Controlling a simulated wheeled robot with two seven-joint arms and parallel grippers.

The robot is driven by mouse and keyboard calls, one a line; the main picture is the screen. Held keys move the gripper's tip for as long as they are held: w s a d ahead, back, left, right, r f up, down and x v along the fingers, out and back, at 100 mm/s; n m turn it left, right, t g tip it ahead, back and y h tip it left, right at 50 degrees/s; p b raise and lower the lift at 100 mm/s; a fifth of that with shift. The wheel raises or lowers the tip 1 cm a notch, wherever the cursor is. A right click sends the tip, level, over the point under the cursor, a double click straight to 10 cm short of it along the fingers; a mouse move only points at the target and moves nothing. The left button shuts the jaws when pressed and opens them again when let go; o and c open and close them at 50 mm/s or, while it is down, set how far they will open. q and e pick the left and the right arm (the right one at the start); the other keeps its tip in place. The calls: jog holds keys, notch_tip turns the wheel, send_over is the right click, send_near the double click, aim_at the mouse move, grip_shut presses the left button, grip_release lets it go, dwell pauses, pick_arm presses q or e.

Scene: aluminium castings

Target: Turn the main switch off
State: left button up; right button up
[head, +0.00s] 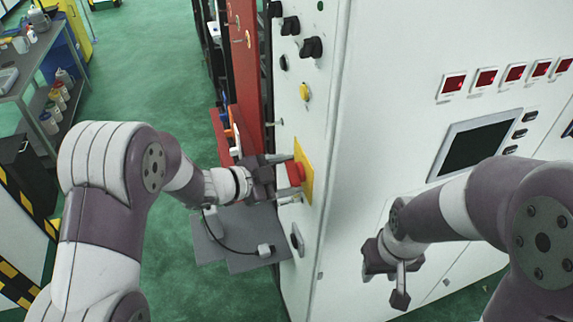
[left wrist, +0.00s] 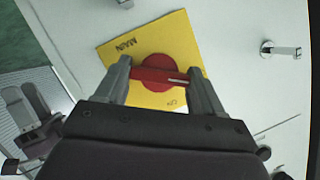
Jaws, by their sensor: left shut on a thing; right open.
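The main switch is a red rotary knob (head: 295,173) on a yellow plate (head: 304,170), mounted on the side face of the white cabinet. In the left wrist view the red knob (left wrist: 160,74) has a raised bar with a pale mark, and the yellow plate (left wrist: 112,52) bears the word MAIN and a smaller label. My left gripper (head: 288,178) is at the switch, its two fingers on either side of the knob's bar; it also shows in the left wrist view (left wrist: 158,80), shut on the bar. My right gripper (head: 392,275) is open and empty in front of the cabinet.
The white cabinet (head: 385,60) carries black knobs (head: 311,47), a yellow button (head: 304,92), red displays (head: 515,73) and a dark screen (head: 475,145). A handle (head: 297,239) sits below the switch. A shelf with bottles (head: 50,120) stands far left; green floor lies between.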

pick_arm(q)
jog(key=shift+r+g+p, duration=0.1)
jog(key=shift+g+p, duration=0.2)
jog(key=shift+p, duration=0.05)
dwell(0.3)
jog(key=o, duration=0.9)
jog(key=shift+c, duration=0.2)
jog(key=shift+o, duration=0.9)
jog(key=shift+s+a, duration=0.1)
jog(key=shift+a, duration=0.2)
jog(key=b+v, duration=0.4)
jog(key=v, duration=0.8)
jog(key=shift+b, duration=0.4)
